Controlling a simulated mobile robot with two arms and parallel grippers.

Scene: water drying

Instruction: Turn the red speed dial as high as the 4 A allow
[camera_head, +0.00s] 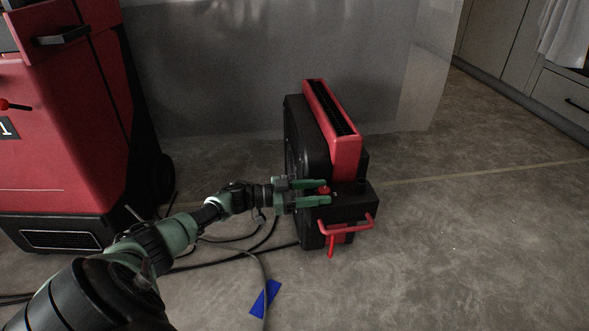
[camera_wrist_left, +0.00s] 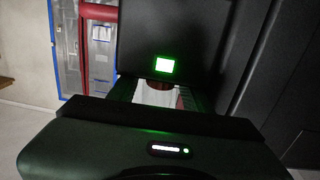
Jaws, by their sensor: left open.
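A black and red blower (camera_head: 331,120) stands upright on the floor at the centre of the head view. A small red dial (camera_head: 324,190) shows on its near side, above a black ledge. My left gripper (camera_head: 328,192) comes in from the left, open, with its green fingertips on either side of the dial; whether they touch it I cannot tell. In the left wrist view, a dark red round part (camera_wrist_left: 160,85), probably the dial, shows between the fingers, partly hidden. Above it a small display (camera_wrist_left: 164,65) glows green; no figure is readable. My right gripper is not in view.
A large red machine (camera_head: 62,140) marked 1 stands at the left. Plastic sheeting (camera_head: 270,60) hangs behind the blower. A red handle (camera_head: 347,222) sticks out low on the blower. Dark cables (camera_head: 225,258) and a blue piece (camera_head: 265,298) lie on the floor. Floor at right is clear.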

